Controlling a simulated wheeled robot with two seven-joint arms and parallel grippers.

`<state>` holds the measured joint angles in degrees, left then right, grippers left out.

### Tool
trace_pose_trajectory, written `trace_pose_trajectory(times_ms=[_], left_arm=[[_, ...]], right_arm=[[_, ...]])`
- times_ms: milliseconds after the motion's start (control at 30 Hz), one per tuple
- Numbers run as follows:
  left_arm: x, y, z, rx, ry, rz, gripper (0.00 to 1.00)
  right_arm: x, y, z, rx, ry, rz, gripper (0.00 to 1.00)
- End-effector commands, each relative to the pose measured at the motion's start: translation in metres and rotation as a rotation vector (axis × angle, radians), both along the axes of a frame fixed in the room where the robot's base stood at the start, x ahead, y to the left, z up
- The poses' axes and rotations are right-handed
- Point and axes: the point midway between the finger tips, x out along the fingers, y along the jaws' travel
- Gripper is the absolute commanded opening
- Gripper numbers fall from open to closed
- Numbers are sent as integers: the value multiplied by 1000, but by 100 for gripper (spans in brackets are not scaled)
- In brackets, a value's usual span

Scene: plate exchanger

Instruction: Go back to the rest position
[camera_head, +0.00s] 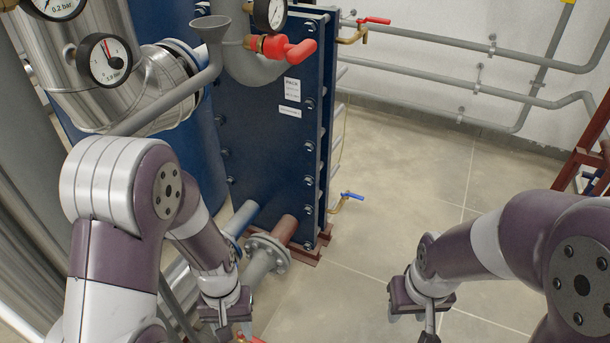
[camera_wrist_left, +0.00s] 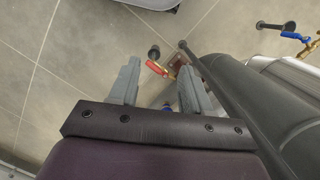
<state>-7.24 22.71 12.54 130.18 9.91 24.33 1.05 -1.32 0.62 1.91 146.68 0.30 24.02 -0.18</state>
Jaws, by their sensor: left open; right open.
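My left gripper (camera_head: 226,332) hangs low at the bottom of the head view, in front of the pipe flange below the blue plate exchanger (camera_head: 262,125). Its fingertips are cut off there. In the left wrist view my left gripper (camera_wrist_left: 160,82) has its two grey fingers apart with nothing held between them. A red-handled valve (camera_wrist_left: 156,68) shows beyond the fingers, low near the floor. My right gripper (camera_head: 428,322) hangs over bare floor at the lower right, pointing down. Its fingers are partly cut off, and nothing shows held in it.
A pipe flange (camera_head: 268,255) stands close to my left gripper. A blue-handled valve (camera_head: 347,197) sticks out right of the exchanger. A red-handled valve (camera_head: 285,47) and gauge (camera_head: 105,60) are higher up. A dark pipe (camera_wrist_left: 255,100) runs right of the left fingers. The tiled floor (camera_head: 400,180) is clear.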

Motion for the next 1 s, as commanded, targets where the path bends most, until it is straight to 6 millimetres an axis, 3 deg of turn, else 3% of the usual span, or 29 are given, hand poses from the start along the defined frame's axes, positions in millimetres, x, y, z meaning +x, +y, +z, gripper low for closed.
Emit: trace_pose_trajectory(times_ms=[33,167,233,300,467,733,833,1000], left_arm=[[-6,10,22,8,-50,-47,48],[-20,33,72,39,-194,-115,48],[-8,41,102,46,-315,-80,48],[-10,41,146,45,-296,-77,48],[-10,40,211,44,-294,-76,48],[-10,40,348,44,-293,-75,48],[-10,40,378,44,-292,-75,48],[-10,40,389,43,-291,-75,48]], right_arm=[[0,0,0,0,0,0,43],[0,0,0,0,0,0,43],[0,0,0,0,0,0,43],[-1,0,48,0,1,0,43],[0,0,114,0,-1,0,43],[0,0,251,0,-1,0,43],[0,0,282,0,-1,0,43],[0,0,293,0,0,0,43]])
